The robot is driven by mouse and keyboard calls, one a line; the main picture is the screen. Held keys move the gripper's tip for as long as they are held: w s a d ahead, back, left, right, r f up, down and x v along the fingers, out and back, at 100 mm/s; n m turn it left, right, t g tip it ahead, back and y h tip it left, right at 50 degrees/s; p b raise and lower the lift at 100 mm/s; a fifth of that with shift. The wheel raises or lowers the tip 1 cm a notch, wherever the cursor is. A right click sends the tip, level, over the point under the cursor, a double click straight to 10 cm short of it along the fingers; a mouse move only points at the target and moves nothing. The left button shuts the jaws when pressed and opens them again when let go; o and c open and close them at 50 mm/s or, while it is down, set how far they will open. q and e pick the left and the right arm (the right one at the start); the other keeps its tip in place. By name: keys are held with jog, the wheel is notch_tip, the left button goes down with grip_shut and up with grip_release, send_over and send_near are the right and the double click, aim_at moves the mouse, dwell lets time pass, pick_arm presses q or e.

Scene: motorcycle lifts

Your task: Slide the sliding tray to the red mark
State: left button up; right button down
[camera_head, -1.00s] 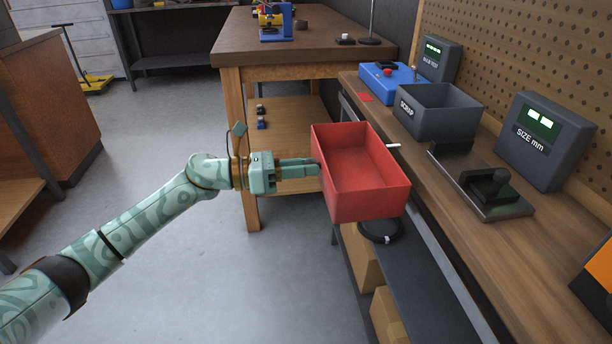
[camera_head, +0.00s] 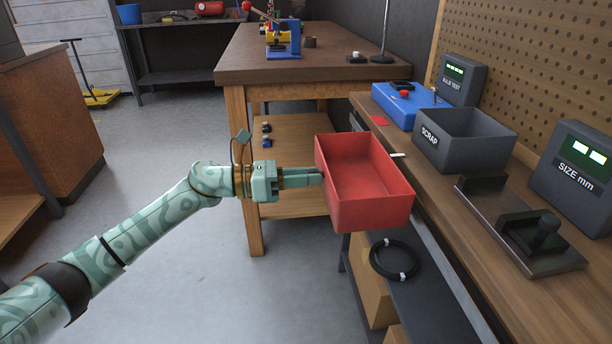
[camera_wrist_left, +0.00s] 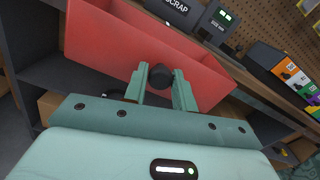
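The sliding tray (camera_head: 372,212) is an open red box at the bench's front edge, with a small white pointer (camera_head: 397,155) sticking out on its bench side. The red mark (camera_head: 380,121) is a flat red patch on the bench, beyond the tray's far end and apart from the pointer. My left gripper (camera_head: 318,176) reaches the tray's left wall from the left. In the left wrist view its fingers (camera_wrist_left: 163,90) are closed around a dark round knob (camera_wrist_left: 160,74) on that wall. My right gripper is not in view.
A grey SCRAP bin (camera_head: 455,155) and a black fixture (camera_head: 520,240) stand on the bench (camera_head: 455,215) right of the tray. A blue tester (camera_head: 400,107) sits near the mark. A wooden table (camera_head: 240,150) stands beyond. A black coil (camera_head: 375,270) lies on the lower shelf.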

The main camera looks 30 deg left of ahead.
pick_arm(q)
jog(key=o, duration=0.3)
jog(key=p+v, duration=0.2)
jog(key=v, duration=1.4)
jog(key=shift+s+p, duration=0.15)
jog(key=shift+p, duration=0.2)
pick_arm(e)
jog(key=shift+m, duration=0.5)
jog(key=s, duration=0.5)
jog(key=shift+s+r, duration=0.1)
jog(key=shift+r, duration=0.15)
pick_arm(q)
jog(key=shift+a+f, duration=0.1)
jog(key=shift+a, duration=0.05)
